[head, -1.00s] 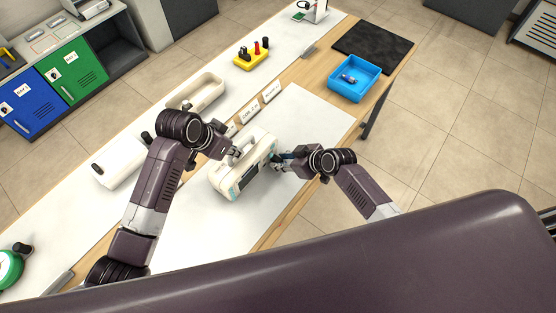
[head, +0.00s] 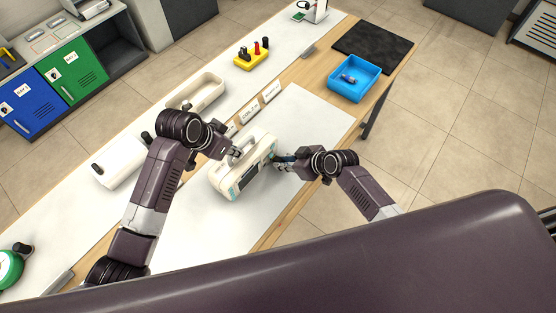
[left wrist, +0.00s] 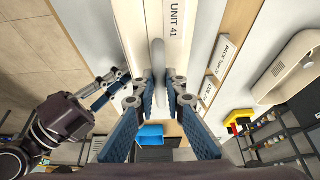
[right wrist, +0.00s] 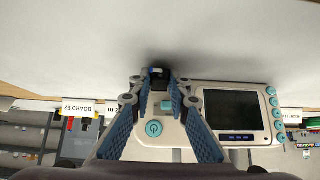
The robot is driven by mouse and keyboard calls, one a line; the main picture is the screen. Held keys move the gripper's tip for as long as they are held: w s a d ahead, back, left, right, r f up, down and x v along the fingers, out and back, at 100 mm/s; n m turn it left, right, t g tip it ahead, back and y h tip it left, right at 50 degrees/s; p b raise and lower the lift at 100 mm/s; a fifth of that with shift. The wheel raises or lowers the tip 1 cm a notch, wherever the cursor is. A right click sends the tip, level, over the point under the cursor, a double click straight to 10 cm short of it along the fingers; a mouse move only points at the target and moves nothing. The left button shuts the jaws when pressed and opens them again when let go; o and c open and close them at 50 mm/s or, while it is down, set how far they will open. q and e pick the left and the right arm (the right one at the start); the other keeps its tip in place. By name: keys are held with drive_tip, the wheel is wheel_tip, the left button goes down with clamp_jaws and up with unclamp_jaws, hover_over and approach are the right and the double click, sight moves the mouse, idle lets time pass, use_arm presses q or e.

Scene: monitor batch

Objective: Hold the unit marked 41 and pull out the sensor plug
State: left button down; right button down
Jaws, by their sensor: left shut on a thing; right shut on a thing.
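The white unit (head: 232,184) stands on the white bench top, and its label "UNIT 41" (left wrist: 174,22) shows in the left wrist view. My left gripper (head: 236,152) is shut on the unit's grey top handle (left wrist: 158,58). My right gripper (head: 279,160) is at the unit's screen side, its fingers shut on the small dark sensor plug (right wrist: 158,72), which has a blue and white part. The fingers hide much of the plug, and I cannot tell whether it still touches its socket. The screen (right wrist: 232,110) and round teal buttons show in the right wrist view.
A blue bin (head: 373,86) with a small object inside stands at the far right, beside a black mat (head: 372,46). The bench right of the unit is clear.

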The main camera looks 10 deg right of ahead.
sight(294, 174)
drive_tip(key=shift+s+d, duration=0.7)
drive_tip(key=shift+s, duration=0.2)
drive_tip(key=shift+s+d, duration=0.7)
drive_tip(key=shift+s, duration=0.15)
use_arm(q)
drive_tip(key=c, duration=1.9)
unclamp_jaws()
drive_tip(key=v, duration=1.2)
